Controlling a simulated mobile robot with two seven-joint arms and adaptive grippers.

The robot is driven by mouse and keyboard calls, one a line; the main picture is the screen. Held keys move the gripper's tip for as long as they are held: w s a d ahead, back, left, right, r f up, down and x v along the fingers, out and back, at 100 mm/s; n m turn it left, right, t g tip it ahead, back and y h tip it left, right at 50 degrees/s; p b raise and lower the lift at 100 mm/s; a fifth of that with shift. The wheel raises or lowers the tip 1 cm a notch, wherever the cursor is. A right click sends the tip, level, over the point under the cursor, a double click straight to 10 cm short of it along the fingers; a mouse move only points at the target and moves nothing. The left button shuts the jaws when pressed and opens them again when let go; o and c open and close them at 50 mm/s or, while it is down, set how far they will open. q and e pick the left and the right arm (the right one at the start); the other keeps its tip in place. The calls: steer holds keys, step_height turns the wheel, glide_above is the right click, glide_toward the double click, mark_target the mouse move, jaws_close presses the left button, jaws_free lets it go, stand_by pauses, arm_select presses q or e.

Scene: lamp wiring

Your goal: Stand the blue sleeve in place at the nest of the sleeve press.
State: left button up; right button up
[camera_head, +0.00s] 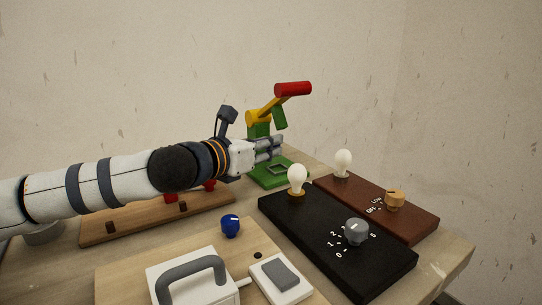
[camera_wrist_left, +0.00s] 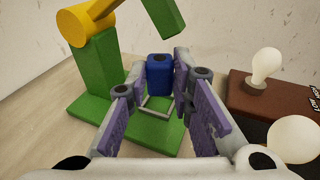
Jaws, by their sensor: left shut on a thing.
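The sleeve press has a green base (camera_wrist_left: 88,116), a green column, a yellow joint (camera_head: 257,118) and a red-handled lever (camera_head: 293,89). Its nest is a grey square frame (camera_wrist_left: 157,113) on the base; it also shows in the head view (camera_head: 278,169). My left gripper (camera_head: 272,148) reaches the press from the left. In the left wrist view its fingertips (camera_wrist_left: 159,76) are shut on the blue sleeve (camera_wrist_left: 160,77), which is upright at the nest. I cannot tell whether its bottom touches the base. The head view hides the sleeve behind the fingers. My right gripper is not in view.
The press's green ram (camera_wrist_left: 165,16) hangs above the sleeve. A black panel (camera_head: 330,245) and a brown panel (camera_head: 415,215) with bulbs and knobs stand right of the press. A wooden board (camera_head: 130,222) lies under my arm. A blue knob (camera_head: 231,225) is in front.

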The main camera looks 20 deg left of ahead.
mark_target(271, 175)
arm_select(q)
steer(key=shift+x, duration=0.9)
step_height(271, 175, down, 4)
steer(key=shift+w+r, duration=0.2)
steer(key=shift+r, duration=0.15)
steer(key=shift+f+b, duration=0.45)
steer(key=shift+b, duration=0.05)
steer(key=o, duration=0.9)
steer(key=shift+r, duration=0.15)
steer(key=shift+o, duration=0.3)
